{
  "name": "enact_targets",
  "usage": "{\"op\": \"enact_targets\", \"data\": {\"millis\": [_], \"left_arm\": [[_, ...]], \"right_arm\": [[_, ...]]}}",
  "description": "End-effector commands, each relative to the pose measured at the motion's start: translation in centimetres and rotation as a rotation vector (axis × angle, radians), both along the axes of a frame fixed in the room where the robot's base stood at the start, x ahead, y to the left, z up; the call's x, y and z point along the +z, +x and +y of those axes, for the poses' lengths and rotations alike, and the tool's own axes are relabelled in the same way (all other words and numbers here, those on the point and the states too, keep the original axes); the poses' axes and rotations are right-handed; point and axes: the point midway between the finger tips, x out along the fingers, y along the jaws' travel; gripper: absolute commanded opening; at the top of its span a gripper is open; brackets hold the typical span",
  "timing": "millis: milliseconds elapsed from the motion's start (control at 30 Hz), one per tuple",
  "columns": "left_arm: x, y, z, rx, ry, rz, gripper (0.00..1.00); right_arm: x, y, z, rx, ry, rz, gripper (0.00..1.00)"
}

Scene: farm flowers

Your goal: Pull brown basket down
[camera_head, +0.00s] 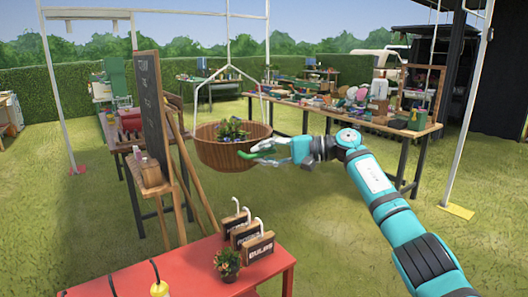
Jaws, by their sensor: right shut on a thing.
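The brown basket (222,153) hangs from thin white cords below a white overhead frame, in the middle of the head view. It is round and wooden, hangs about level, and holds a leafy plant with purple flowers (231,131). My right arm reaches in from the lower right. My right gripper (262,153) is at the right side of the basket, with its green fingertips at the rim. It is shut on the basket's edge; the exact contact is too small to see. My left gripper is not in view.
A red table (190,268) with a small potted plant (227,264) and several dark signs (257,247) stands in front. A blackboard (150,103) on a wooden easel is left of the basket. A long table (352,118) full of goods stands behind right. Open grass lies below the basket.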

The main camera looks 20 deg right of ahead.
Motion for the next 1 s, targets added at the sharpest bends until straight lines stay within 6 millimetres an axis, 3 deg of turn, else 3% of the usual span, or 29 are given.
{"op": "enact_targets", "data": {"millis": [267,300,367,667,833,1000], "left_arm": [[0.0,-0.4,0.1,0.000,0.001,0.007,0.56],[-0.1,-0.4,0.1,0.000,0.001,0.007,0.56],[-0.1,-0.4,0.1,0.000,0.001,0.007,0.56],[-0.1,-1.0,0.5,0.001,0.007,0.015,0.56],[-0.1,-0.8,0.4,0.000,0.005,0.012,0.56],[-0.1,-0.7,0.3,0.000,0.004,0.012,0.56]], "right_arm": [[-0.2,-0.1,0.1,0.007,-0.005,0.000,0.00],[-0.2,-0.1,0.1,0.007,-0.005,0.000,0.14],[-0.2,-0.1,0.1,0.006,-0.005,0.001,0.21],[-0.1,-0.1,-0.1,0.002,-0.003,0.000,0.23],[0.2,-0.8,-1.9,-0.002,-0.002,0.001,0.23],[0.8,-2.3,-5.2,-0.002,-0.004,0.000,0.23]]}}
